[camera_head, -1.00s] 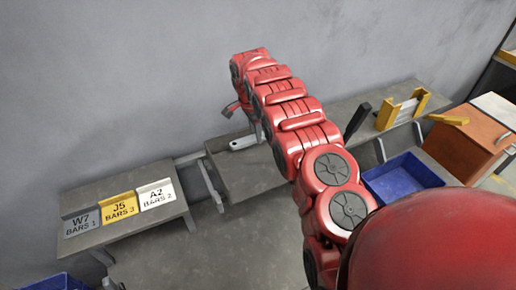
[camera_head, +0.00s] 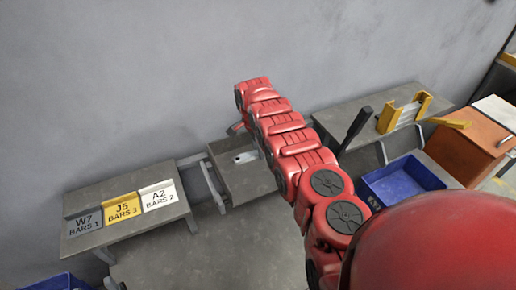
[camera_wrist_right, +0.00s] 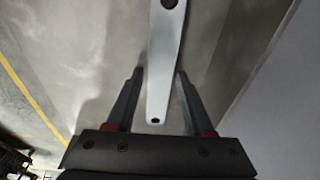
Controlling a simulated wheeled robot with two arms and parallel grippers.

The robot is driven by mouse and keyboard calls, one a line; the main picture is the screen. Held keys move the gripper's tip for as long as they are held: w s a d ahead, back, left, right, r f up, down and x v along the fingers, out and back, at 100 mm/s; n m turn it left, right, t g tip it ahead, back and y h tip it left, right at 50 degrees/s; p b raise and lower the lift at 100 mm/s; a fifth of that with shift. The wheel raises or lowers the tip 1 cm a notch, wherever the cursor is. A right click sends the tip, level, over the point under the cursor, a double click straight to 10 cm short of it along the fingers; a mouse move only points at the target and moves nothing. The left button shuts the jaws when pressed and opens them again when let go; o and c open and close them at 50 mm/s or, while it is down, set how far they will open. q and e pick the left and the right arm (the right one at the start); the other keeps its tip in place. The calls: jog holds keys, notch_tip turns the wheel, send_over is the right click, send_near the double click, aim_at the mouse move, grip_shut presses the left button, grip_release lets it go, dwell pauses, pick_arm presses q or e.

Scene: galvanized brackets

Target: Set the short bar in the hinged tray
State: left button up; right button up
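The short bar (camera_head: 245,157) is a pale metal strip with rounded, holed ends. It lies on a grey tray-like surface (camera_head: 227,176) near the wall, and my arm partly covers it. In the right wrist view the bar (camera_wrist_right: 164,60) runs lengthwise between the fingers. My right gripper (camera_wrist_right: 158,76) is open, with one dark finger on each side of the bar and a thin gap visible on both sides. In the head view my right gripper (camera_head: 238,128) is small beside the bar, mostly hidden by my arm. I cannot tell which part is hinged. My left gripper is not in view.
A grey stand with labels W7, J5 and A2 (camera_head: 122,209) is at left. A dark upright lever (camera_head: 356,126), a blue bin (camera_head: 402,181), a yellow-ended fixture (camera_head: 404,112) and an orange cabinet (camera_head: 465,150) are at right. The wall is close behind.

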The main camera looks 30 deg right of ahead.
aim_at(255, 152)
jog(key=shift+o, duration=0.9)
jog(key=shift+r, duration=0.2)
notch_tip(255, 152, up, 12)
jog(key=a, duration=0.1)
jog(key=shift+a+b, duration=0.2)
jog(key=shift+b, duration=0.2)
jog(key=shift+f, duration=0.15)
